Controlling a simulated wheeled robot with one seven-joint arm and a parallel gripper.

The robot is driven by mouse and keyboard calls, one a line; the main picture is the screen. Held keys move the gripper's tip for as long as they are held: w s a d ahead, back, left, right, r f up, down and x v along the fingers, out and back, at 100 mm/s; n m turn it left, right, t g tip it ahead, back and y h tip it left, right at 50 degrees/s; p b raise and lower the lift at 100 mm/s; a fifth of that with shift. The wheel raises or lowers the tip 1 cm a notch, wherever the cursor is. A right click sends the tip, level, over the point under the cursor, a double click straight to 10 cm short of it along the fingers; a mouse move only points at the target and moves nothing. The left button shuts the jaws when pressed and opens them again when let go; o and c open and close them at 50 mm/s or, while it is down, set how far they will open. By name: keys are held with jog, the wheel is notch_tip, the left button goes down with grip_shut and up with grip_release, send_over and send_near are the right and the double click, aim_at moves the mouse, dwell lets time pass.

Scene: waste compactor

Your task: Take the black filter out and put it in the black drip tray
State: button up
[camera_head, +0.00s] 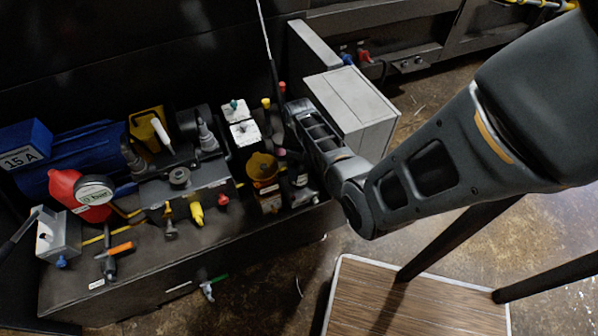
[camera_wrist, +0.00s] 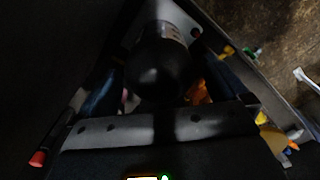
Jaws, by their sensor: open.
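The black filter (camera_wrist: 160,72) shows in the wrist view as a dark rounded cylinder with a pale label on its far part. My gripper (camera_wrist: 165,88) is open, with one finger on each side of the filter. I cannot tell whether the fingers touch it. In the head view my gripper (camera_head: 302,115) is at the right end of the machine, beside the grey box; its fingertips are hard to make out. I cannot clearly pick out the black drip tray in either view.
The dark machine top (camera_head: 230,215) is crowded with valves and fittings. A grey box (camera_head: 352,105) stands close to my gripper. A red part with a gauge (camera_head: 94,190) and a blue motor (camera_head: 85,155) are at the left. A wood-topped table (camera_head: 410,305) is in front.

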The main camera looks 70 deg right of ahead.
jog(key=m, duration=0.4)
jog(key=shift+p, duration=0.4)
jog(key=m, duration=0.6)
jog(key=shift+p, duration=0.4)
jog(key=m, duration=0.5)
jog(key=shift+p, duration=0.35)
jog(key=m, duration=0.5)
jog(key=shift+m, duration=0.3)
jog(key=shift+c, duration=0.2)
